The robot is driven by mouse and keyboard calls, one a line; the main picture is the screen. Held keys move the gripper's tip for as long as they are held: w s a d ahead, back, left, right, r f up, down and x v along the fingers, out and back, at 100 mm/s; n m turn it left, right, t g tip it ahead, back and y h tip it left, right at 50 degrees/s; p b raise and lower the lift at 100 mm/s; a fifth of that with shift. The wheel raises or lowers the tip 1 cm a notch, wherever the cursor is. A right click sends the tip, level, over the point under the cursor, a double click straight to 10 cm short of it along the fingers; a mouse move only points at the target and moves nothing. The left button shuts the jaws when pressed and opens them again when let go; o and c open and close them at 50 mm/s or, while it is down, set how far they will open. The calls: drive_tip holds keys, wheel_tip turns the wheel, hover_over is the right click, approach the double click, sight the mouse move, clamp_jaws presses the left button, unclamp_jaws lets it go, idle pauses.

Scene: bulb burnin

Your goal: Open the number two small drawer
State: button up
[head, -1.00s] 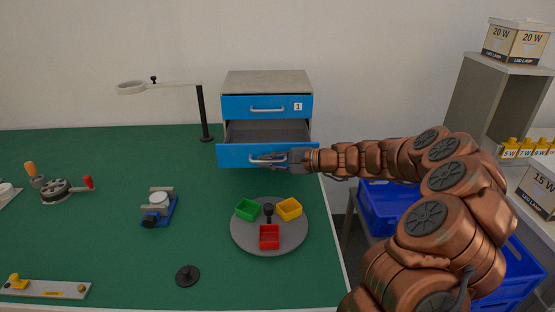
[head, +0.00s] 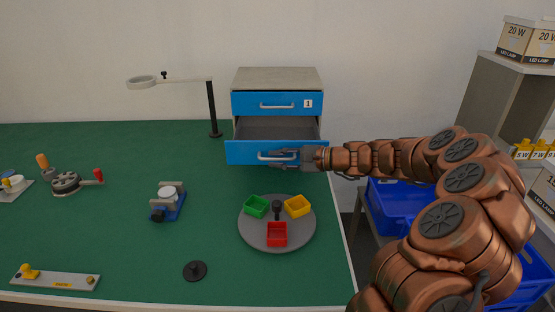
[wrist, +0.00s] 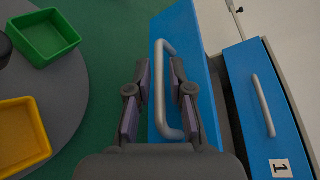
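The small cabinet (head: 277,76) stands at the back of the green table. Its upper blue drawer (head: 246,104), labelled 1, is shut. The lower blue drawer (head: 239,152) is pulled well out, its grey inside showing; no number is readable on its front, part of which my gripper covers. My gripper (head: 284,155) is at this lower drawer's front. In the wrist view, the fingers of my gripper (wrist: 160,85) stand on either side of the lower drawer's handle (wrist: 162,62), with gaps between fingers and handle. The gripper looks open around the handle.
A grey turntable (head: 277,240) with green, yellow and red bins is in front of the drawer. A lamp stand (head: 212,108) is left of the cabinet. Blue crates (head: 395,203) and a grey shelf (head: 505,95) are at right.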

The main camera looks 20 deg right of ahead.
drive_tip(key=v, duration=1.1)
drive_tip(key=shift+s+d, duration=0.15)
drive_tip(key=shift+s, duration=0.1)
drive_tip(key=s+a+r+n+g+h+p, duration=0.1)
drive_tip(key=s+a+r+n+g+p, duration=0.25)
drive_tip(key=a, duration=0.55)
drive_tip(key=s+a+r+n+g, duration=0.1)
drive_tip(key=s+a+n+g, duration=0.25)
drive_tip(key=s+a, duration=0.45)
drive_tip(key=s+a+n+g+h+p, duration=0.3)
drive_tip(key=s+a+n+h, duration=0.15)
drive_tip(key=s, duration=0.55)
drive_tip(key=s+d+n+h+p, duration=0.1)
drive_tip(key=s+d+h+p, duration=0.1)
drive_tip(key=s, duration=0.5)
drive_tip(key=s+d+f+n+g+h+p, duration=0.1)
drive_tip(key=s+d+h, duration=0.3)
drive_tip(key=s, duration=0.4)
drive_tip(key=shift+d+f+n+h+p, duration=0.2)
drive_tip(key=shift+d+n+h+p, duration=0.15)
drive_tip(key=shift+d+p, duration=0.4)
